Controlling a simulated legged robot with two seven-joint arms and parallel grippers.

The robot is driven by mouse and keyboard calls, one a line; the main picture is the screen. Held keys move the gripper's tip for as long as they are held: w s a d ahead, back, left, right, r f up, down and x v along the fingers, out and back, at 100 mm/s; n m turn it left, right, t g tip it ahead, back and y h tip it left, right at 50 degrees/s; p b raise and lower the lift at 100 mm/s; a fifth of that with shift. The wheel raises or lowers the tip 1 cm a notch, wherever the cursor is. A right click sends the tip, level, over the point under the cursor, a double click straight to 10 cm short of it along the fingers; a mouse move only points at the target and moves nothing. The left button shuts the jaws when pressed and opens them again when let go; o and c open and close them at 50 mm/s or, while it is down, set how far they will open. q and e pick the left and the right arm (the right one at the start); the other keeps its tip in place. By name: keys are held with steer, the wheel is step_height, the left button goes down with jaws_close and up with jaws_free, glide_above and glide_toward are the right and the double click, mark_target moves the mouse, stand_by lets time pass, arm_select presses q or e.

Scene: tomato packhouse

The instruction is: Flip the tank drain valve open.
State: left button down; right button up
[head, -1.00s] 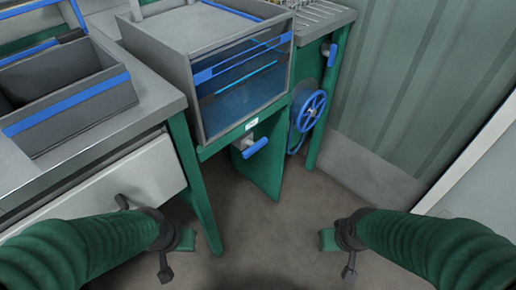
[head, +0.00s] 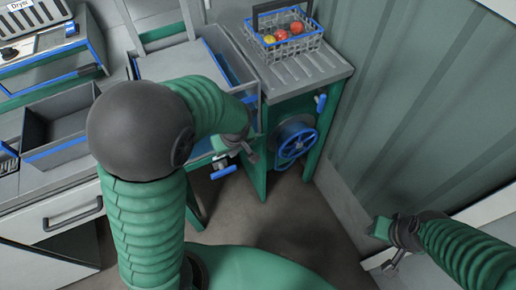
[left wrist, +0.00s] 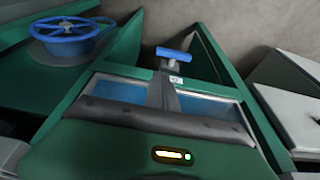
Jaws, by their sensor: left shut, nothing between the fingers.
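The tank drain valve has a blue lever handle (head: 224,172) on a grey body, low on the front under the water tank (head: 224,55). My left arm hides much of the tank. My left gripper (head: 252,159) is shut and empty, just right of the handle and apart from it in the head view. In the left wrist view, the blue handle (left wrist: 174,55) lies crosswise beyond the shut fingers (left wrist: 162,78). My right gripper (head: 392,265) hangs at the lower right, far from the valve; its jaws are too small to read.
A blue handwheel (head: 297,144) is right of the valve, with another blue handle (head: 321,103) above it. A wire basket (head: 284,45) with tomatoes stands on the ribbed drainboard. A grey bin (head: 58,128) is on the left counter. Floor below the valve is clear.

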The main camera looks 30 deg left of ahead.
arm_select(q)
steer(key=a, duration=0.1)
steer(key=b, duration=0.3)
glide_above(231, 167)
steer(key=s+d, duration=0.2)
steer(key=d, duration=0.1)
step_height(231, 167, down, 5)
steer(key=x, duration=0.3)
steer(key=b+x, duration=0.1)
steer(key=x, duration=0.2)
steer(key=b+x, duration=0.1)
steer(key=x, duration=0.1)
steer(key=shift+s+a+f, duration=0.15)
steer(key=shift+a+f, duration=0.25)
steer(key=shift+d+f, duration=0.15)
steer(key=shift+f, duration=0.05)
steer(key=shift+d, duration=0.25)
arm_select(e)
steer(key=f, duration=0.2)
steer(key=a+f, duration=0.1)
steer(key=f, duration=0.1)
steer(key=shift+s+f, duration=0.15)
steer(key=shift+f, duration=0.2)
arm_select(q)
steer(key=shift+a, duration=0.2)
arm_select(e)
steer(key=shift+a, duration=0.2)
